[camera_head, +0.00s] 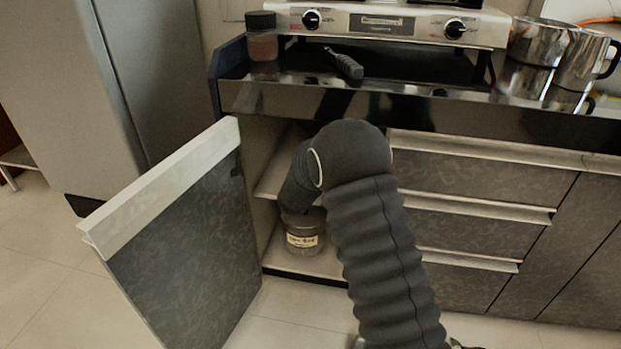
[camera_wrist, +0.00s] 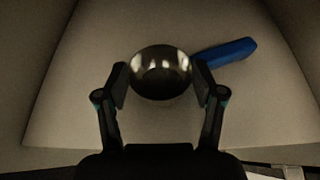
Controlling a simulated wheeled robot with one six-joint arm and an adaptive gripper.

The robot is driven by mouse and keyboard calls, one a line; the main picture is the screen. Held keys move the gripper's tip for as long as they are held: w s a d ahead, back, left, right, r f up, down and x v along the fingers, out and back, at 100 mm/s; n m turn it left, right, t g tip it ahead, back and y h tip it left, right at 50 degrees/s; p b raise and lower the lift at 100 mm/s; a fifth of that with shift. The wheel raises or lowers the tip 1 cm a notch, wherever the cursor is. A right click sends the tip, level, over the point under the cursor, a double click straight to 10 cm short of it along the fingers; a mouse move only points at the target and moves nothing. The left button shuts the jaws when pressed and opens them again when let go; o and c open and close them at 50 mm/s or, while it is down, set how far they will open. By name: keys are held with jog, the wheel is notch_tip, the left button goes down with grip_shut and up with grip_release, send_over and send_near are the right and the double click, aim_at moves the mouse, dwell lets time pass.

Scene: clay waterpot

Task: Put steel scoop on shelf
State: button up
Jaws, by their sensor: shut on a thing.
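The steel scoop (camera_wrist: 160,66) has a shiny round bowl and a blue handle (camera_wrist: 229,53) that points right in the wrist view. My gripper (camera_wrist: 161,86) is shut on the bowl, with one finger on each side. A pale shelf surface (camera_wrist: 75,110) lies behind the scoop; I cannot tell whether the scoop touches it. In the head view my arm reaches into the open cabinet, and it hides my gripper and the scoop. A shelf edge (camera_head: 268,186) shows inside the cabinet, left of my arm.
The open cabinet door (camera_head: 190,250) stands out at the left. A labelled jar (camera_head: 305,241) stands on the cabinet floor (camera_head: 315,267) close to my arm. The counter above holds a stove (camera_head: 395,22), a dark-handled tool (camera_head: 344,63), a small jar (camera_head: 262,40) and steel mugs (camera_head: 578,58).

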jog(key=shift+f, duration=0.1)
jog(key=o, duration=1.1)
jog(key=shift+o, duration=0.2)
